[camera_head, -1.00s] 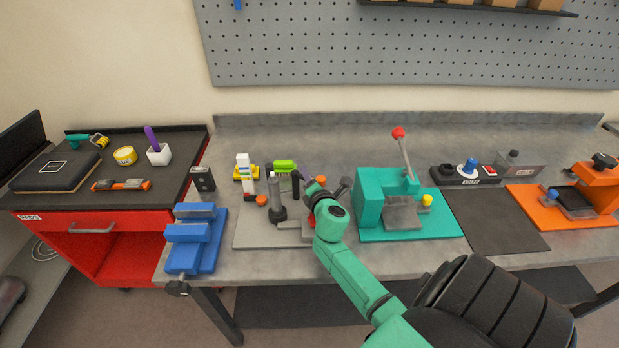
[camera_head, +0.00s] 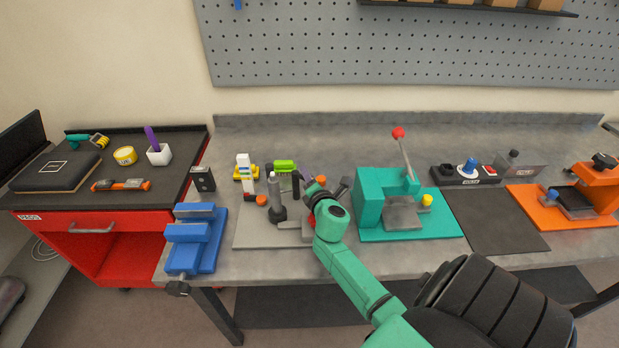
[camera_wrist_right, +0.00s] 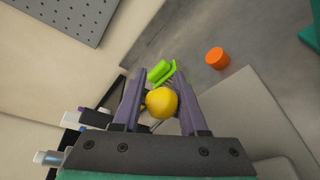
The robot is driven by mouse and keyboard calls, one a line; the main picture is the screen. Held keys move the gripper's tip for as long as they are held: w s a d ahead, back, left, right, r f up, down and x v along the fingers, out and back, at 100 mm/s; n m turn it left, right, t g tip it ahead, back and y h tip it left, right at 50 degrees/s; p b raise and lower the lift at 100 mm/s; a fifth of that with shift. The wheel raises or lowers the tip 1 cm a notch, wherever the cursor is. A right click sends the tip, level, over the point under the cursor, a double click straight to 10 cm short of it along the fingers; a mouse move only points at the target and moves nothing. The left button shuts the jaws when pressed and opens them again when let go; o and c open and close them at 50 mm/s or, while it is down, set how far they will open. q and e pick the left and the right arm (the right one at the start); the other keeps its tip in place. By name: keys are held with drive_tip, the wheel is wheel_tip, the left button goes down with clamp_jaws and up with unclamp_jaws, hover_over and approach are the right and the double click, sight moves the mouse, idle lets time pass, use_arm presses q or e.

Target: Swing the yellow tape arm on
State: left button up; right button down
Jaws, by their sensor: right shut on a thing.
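My right gripper (camera_head: 310,190) is at the right side of the grey fixture plate (camera_head: 262,238), low among its upright parts. In the right wrist view its two fingers (camera_wrist_right: 160,85) are closed around a round yellow knob (camera_wrist_right: 162,103), which sits between them. The arm under the knob is hidden by the fingers and cannot be made out. In the head view the knob is hidden behind my wrist. A grey post (camera_head: 275,195) stands on the plate just left of the gripper. My left gripper is not in view.
A teal press (camera_head: 368,195) with a red-knobbed lever stands close on the right. A blue vise (camera_head: 192,240) is at the left front edge. A green brush (camera_head: 284,166) and orange caps (camera_head: 262,200) are near the gripper. A dark mat (camera_head: 495,222) lies clear further right.

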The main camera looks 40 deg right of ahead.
drive_tip(key=shift+s+f, duration=0.1)
drive_tip(key=shift+f, duration=0.25)
